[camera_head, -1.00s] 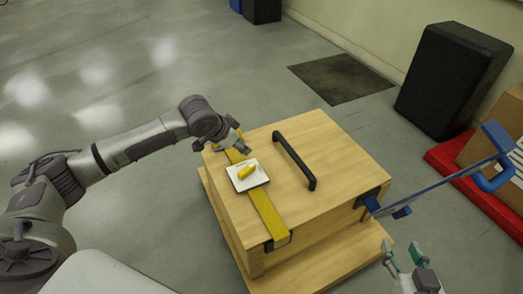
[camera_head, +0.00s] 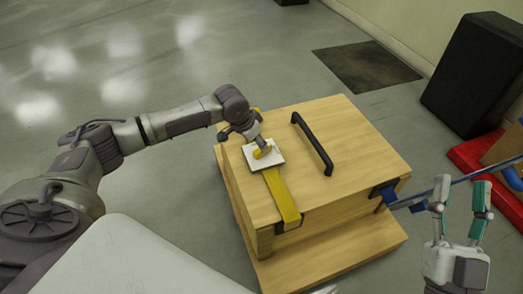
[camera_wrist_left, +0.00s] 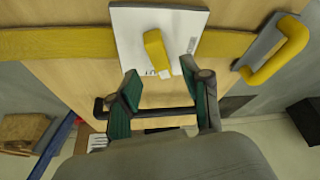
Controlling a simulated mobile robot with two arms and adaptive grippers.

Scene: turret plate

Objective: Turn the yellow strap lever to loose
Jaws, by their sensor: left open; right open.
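The yellow strap lever (camera_wrist_left: 157,52) sits on a white square plate (camera_wrist_left: 130,25) on top of a wooden box (camera_head: 345,130). A yellow strap (camera_head: 283,195) runs across the lid under the plate. My left gripper (camera_wrist_left: 160,80) is open, its two green-padded fingertips on either side of the lever's near end; I cannot tell whether they touch it. In the head view the left gripper (camera_head: 260,143) is over the plate and hides part of the lever. Small lettering on the plate is partly covered. My right gripper (camera_head: 460,200) is open and empty, right of the box.
A black handle (camera_head: 312,145) stands up on the lid beside the plate. A yellow looped handle (camera_wrist_left: 275,52) is at the strap's end. A blue bar (camera_head: 470,180) runs behind my right gripper. A black block (camera_head: 473,75) stands at the right.

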